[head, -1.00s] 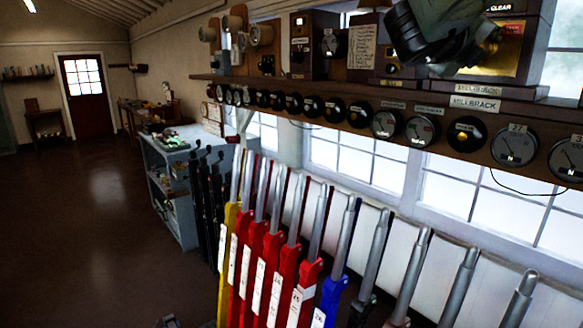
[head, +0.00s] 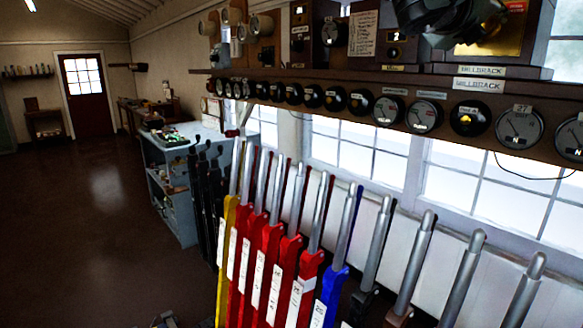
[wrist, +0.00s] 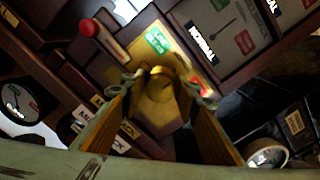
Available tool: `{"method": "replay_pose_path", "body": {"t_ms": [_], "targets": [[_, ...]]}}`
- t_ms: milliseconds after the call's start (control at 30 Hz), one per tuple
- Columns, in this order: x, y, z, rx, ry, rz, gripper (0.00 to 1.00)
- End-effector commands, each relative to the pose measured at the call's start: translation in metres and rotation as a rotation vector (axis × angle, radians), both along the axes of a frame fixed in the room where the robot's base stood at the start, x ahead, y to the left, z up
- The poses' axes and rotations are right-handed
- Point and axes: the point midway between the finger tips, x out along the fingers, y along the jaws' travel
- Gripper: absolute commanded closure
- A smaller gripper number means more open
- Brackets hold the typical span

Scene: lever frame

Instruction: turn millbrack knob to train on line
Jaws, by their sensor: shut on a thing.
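A brass knob (wrist: 158,78) sits on a yellow, brass-coloured plate in the wrist view. My gripper (wrist: 164,90) is shut on it, with one finger on each side. A green label (wrist: 158,41) lies above the knob and a red label (wrist: 200,87) to its lower right. Their wording and the knob's exact pointing are too small or covered to read. In the head view, the MILLBRACK nameplate (head: 478,85) is on the shelf edge, below the brass plate (head: 497,35). The wrist part of my arm (head: 440,18) hangs before that instrument and hides the knob.
A red button (wrist: 88,28) stands out at upper left in the wrist view. Dials sit close by, one at the left (wrist: 20,100). In the head view, a row of round dials (head: 423,115) runs under the shelf, above a row of tall levers (head: 415,260). Open floor (head: 90,230) is at left.

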Motion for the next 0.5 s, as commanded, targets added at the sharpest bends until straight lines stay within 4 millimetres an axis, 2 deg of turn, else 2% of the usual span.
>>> {"method": "replay_pose_path", "body": {"t_ms": [500], "targets": [[0.0002,0.0002,0.0,0.068,-0.081,0.001,0.82]]}}
